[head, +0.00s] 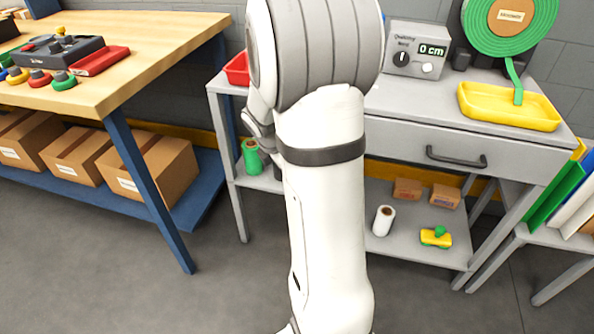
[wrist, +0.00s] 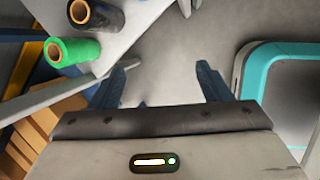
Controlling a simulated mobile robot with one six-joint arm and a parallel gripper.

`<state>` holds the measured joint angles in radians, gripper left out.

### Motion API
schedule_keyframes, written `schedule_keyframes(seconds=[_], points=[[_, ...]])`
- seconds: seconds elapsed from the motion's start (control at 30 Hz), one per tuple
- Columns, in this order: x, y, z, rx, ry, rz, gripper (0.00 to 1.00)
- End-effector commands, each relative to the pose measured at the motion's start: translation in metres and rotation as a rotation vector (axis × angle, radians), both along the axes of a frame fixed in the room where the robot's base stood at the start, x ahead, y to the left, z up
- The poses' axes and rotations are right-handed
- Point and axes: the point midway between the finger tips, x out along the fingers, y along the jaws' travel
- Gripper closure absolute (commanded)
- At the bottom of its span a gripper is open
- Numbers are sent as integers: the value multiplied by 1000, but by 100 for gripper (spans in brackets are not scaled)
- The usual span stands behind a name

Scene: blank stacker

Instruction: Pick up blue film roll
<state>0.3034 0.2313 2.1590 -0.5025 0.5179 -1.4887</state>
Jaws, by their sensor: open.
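A dark roll (wrist: 96,17) with a tan core, which looks blue-black, lies at the top left of the wrist view. A green roll (wrist: 72,51) lies beside it. Both are on a pale shelf. My gripper (wrist: 160,75) is open and empty, its two dark fingers apart over grey floor, to the right of and below the rolls in that view. In the head view the green roll (head: 251,157) stands on the lower shelf, left of my arm. A dark sliver beside it may be the dark roll, mostly hidden by my arm. My gripper is hidden there.
The grey workbench (head: 420,135) has a drawer and a yellow tray (head: 508,106) on top. A white roll (head: 383,221), small boxes and a yellow-green item (head: 436,237) are on its lower shelf. A wooden table (head: 150,40) stands left, with cardboard boxes (head: 150,165) below.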

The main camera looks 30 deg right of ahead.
Motion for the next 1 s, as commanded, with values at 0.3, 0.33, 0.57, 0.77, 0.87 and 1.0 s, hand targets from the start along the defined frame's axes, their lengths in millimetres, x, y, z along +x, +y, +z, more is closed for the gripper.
schedule_keyframes(seconds=[0.3, 0.33, 0.57, 0.77, 0.87, 1.0], points=[[25, -52, -121, -105, 145, 392, 29], [26, -54, -124, -108, 151, 409, 29], [41, -83, -129, -118, 161, 439, 29], [58, -115, -129, -117, 161, 438, 29], [64, -124, -128, -117, 161, 438, 29], [67, -130, -128, -117, 161, 438, 29]])
